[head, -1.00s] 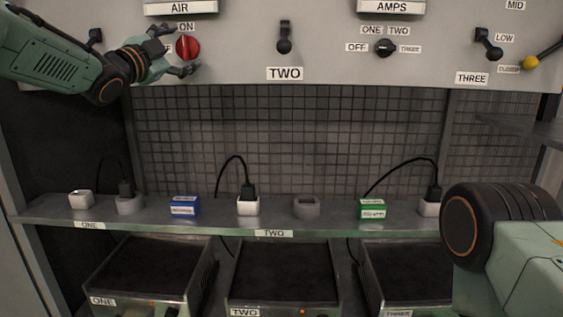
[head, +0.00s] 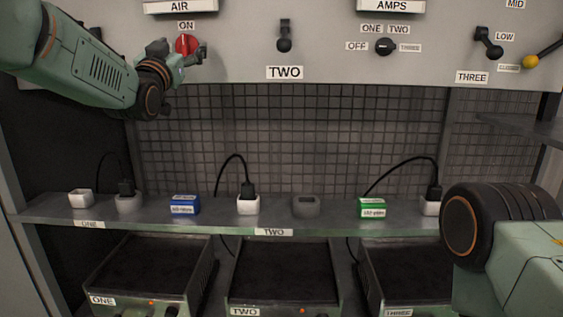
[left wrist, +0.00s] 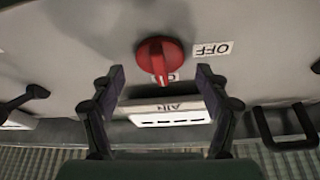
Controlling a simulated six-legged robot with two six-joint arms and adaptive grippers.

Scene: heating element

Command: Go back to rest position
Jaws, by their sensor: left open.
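My left gripper (head: 180,54) is at the upper left of the head view, in front of the grey panel by the red AIR knob (head: 187,44). In the left wrist view my left gripper (left wrist: 160,76) is open with nothing between its two fingers. There the red knob (left wrist: 160,52) sits just beyond the fingertips, with its grip pointing at a partly hidden label on the AIR side. I cannot tell whether a finger touches the knob. My right arm's dark ringed joint (head: 490,232) shows at the lower right. My right gripper is out of view.
The grey panel carries black levers (head: 284,36) and the AMPS knob (head: 385,47). Below, a shelf (head: 330,226) holds a blue box (head: 185,205), a green box (head: 372,207) and plugs with cables. Heating plates (head: 284,272) stand under it. Space before the mesh wall (head: 300,130) is clear.

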